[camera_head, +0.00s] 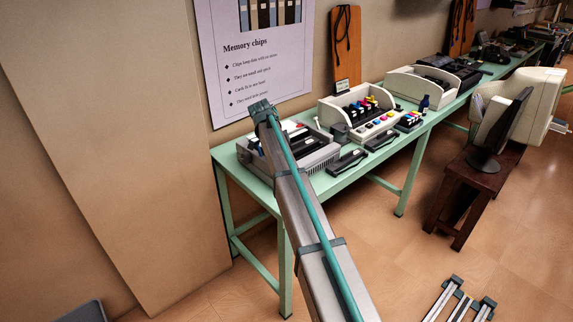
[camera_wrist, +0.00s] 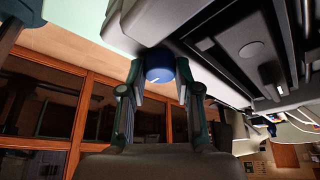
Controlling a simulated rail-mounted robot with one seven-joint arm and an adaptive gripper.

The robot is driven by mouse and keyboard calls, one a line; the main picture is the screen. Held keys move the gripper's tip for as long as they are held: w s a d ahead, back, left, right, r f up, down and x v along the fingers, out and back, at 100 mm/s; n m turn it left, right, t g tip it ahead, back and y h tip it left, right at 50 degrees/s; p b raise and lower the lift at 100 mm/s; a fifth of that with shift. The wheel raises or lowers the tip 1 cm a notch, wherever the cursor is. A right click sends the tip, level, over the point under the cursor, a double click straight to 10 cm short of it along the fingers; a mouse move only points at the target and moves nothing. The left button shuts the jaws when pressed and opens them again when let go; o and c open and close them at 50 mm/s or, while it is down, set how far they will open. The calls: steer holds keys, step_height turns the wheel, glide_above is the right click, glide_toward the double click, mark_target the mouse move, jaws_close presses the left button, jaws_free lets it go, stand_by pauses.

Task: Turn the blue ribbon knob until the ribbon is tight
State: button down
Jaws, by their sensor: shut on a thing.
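The blue ribbon knob (camera_wrist: 159,68) shows in the wrist view, on the side of a grey printer (camera_wrist: 225,40). It is round with a pale mark on its face. My gripper (camera_wrist: 160,80) has one finger on each side of the knob and is shut on it. In the head view the grey printer (camera_head: 318,154) stands at the near end of the green table (camera_head: 345,181). My arm covers part of the printer there, and the knob and fingertips are hidden. The ribbon cannot be made out in either view.
An opened cream printer (camera_head: 342,104) with coloured cartridges stands further along the table. Black cartridges (camera_head: 347,162) lie near the front edge. A dark wooden stand (camera_head: 468,185) with a monitor is to the right. The wall with a Memory chips poster (camera_head: 255,75) is close behind.

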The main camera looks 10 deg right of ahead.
steer(key=shift+m, duration=0.4)
steer(key=c, duration=0.8)
jaws_free()
steer(key=v, duration=1.2)
steer(key=shift+w, duration=0.25)
steer(key=shift+a+f, duration=0.1)
steer(key=shift+a, duration=0.05)
